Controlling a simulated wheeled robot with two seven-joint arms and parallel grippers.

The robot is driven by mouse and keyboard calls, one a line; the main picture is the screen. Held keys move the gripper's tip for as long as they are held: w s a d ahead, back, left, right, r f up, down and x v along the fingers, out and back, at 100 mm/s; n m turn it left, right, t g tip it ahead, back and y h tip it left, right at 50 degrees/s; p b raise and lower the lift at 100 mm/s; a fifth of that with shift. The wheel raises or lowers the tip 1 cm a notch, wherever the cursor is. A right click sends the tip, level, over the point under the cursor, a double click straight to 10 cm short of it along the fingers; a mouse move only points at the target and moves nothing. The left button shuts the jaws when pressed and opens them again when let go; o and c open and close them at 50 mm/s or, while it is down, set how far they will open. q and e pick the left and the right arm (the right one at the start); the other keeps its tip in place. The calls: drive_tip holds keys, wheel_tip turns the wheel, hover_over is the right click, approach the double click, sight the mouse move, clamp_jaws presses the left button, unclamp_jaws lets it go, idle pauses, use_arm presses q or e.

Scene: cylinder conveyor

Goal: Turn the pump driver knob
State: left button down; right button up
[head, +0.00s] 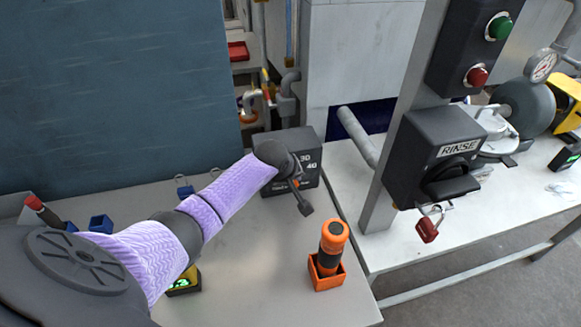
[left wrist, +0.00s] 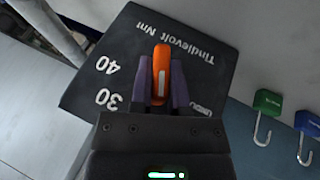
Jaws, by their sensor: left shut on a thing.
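The pump driver is a dark grey box (head: 306,138) on the left table, with white numbers 30 and 40 on its face. Its dark face (left wrist: 215,65) also shows in the left wrist view, with the lettering upside down. The orange knob (left wrist: 162,65) stands out from that face. My left gripper (head: 295,184) is at the front of the box. In the left wrist view its two purple-grey fingers (left wrist: 164,88) are shut on the knob, one on each side. In the head view the knob is mostly hidden by the gripper. My right gripper is not in view.
An orange-and-black cylinder (head: 332,247) stands in an orange holder (head: 327,277) near the table's front right. A black RINSE box (head: 440,150) with a red padlock (head: 428,230) is on a post to the right.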

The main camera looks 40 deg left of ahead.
use_arm(q)
drive_tip(key=shift+w+d+r+g+y+p, duration=0.1)
drive_tip(key=shift+g+y+p, duration=0.55)
drive_tip(key=shift+g, duration=0.25)
drive_tip(key=shift+m+g+y, duration=0.4)
drive_tip(key=shift+g+y, duration=0.15)
drive_tip(key=shift+g, duration=0.15)
drive_tip(key=c, duration=0.6)
unclamp_jaws()
